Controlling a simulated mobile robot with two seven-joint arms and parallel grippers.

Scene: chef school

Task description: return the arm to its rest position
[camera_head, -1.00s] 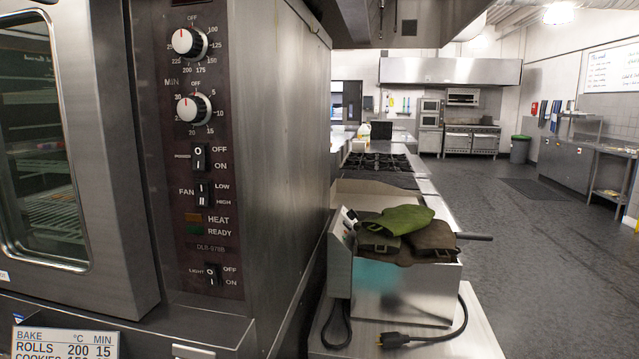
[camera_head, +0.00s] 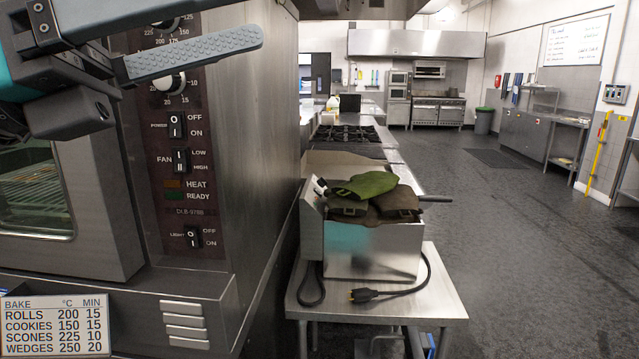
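My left gripper (camera_head: 245,22) reaches in from the upper left, in front of the oven's control panel (camera_head: 180,215). Its two fingers point right with a gap between them, and nothing shows in the gap. The upper finger is partly cut off by the top edge of the picture; the lower one has a grey, textured pad. The gripper and its arm cover part of the upper knobs and the oven door. My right arm and gripper are not in view.
The steel oven (camera_head: 232,130) fills the left side. A bake chart (camera_head: 55,325) is at the lower left. A steel fryer (camera_head: 372,250) with green and brown cloth items (camera_head: 365,190) on top stands on a small table (camera_head: 440,303). Open floor (camera_head: 530,240) lies to the right.

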